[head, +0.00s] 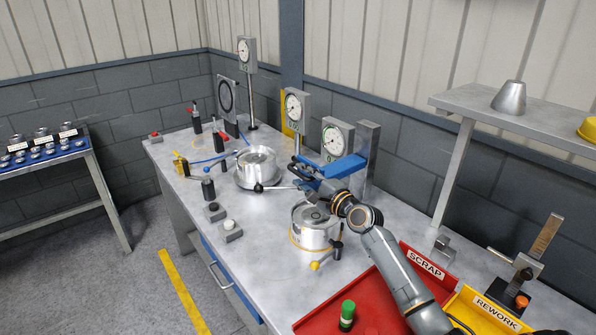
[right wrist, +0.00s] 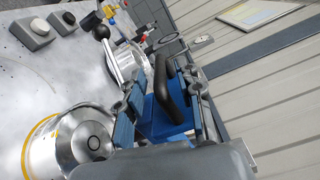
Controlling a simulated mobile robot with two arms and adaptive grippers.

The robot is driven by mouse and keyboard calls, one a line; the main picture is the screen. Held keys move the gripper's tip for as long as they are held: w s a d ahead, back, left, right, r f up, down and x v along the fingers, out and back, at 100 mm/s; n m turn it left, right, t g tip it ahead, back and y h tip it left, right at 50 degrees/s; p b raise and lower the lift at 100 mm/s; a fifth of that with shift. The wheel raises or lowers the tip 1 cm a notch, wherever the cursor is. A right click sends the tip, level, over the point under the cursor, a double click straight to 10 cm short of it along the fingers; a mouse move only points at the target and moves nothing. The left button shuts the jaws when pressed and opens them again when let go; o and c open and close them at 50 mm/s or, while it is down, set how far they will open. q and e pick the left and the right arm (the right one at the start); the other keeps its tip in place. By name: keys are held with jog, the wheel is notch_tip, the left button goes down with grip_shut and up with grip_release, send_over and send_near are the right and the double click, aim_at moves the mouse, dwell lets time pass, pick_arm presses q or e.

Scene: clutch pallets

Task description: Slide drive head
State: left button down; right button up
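The drive head is a blue carriage (head: 345,167) on a grey upright column (head: 369,150), beside a dial gauge. It carries a black bow handle (head: 296,167), also seen in the right wrist view (right wrist: 168,90). My right gripper (head: 309,184) reaches in from the lower right, at the handle's side of the carriage. In the right wrist view my right gripper (right wrist: 164,88) has its fingers apart, with the black handle between them. I cannot tell whether either finger touches it. My left gripper is not in view.
A round metal fixture (head: 311,228) stands below my right gripper, and another (head: 258,166) stands further back. A red scrap tray (head: 416,258) and yellow rework tray (head: 483,309) lie at the front right. A shelf (head: 520,112) overhangs the right side. The bench's left middle is partly clear.

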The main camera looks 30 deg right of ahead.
jog(key=shift+w+a+r, duration=0.1)
jog(key=shift+w, duration=1.1)
jog(key=shift+c, duration=0.7)
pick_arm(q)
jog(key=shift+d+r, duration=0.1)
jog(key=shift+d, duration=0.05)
pick_arm(e)
grip_shut()
